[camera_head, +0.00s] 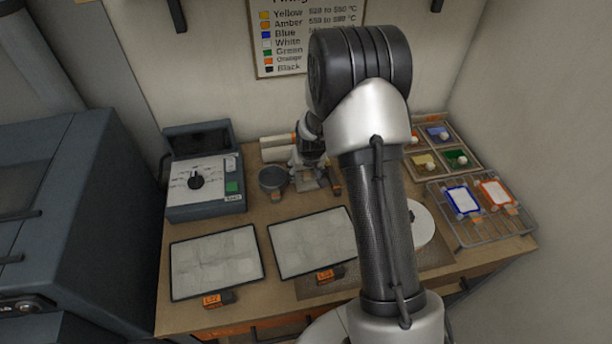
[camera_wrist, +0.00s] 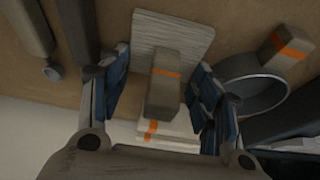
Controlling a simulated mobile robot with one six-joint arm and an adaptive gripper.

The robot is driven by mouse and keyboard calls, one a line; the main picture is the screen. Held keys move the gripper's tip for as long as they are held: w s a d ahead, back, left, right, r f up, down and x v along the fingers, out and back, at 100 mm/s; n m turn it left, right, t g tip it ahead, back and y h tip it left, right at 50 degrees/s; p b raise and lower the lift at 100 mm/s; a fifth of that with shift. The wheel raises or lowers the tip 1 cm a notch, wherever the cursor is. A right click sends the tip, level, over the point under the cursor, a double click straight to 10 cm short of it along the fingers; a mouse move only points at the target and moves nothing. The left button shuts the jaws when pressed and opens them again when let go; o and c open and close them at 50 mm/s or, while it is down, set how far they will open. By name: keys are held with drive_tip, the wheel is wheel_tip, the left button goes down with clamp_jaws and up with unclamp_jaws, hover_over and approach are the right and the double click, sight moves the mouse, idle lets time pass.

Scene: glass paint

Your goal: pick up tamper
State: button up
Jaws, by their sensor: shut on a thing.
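The tamper has a pale, grooved flat plate (camera_wrist: 172,38) and a grey block-like handle with an orange band (camera_wrist: 163,95). In the wrist view it lies between the blue-padded fingers of my gripper (camera_wrist: 162,88), which is shut on it. The exact contact of the pads is hard to make out. In the head view my gripper (camera_head: 309,163) is low over the back middle of the bench, with the pale plate (camera_head: 307,184) just below it. My arm and gripper hide part of this spot.
A round dark-rimmed dish (camera_head: 272,180) with an orange-banded handle stands close on the left. Two white sheets (camera_head: 215,265) lie in front. A wire rack (camera_head: 478,228) and a compartment tray (camera_head: 447,135) are at right.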

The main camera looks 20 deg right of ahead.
wheel_tip(320, 180, up, 20)
drive_tip(key=p, duration=0.4)
idle(0.3)
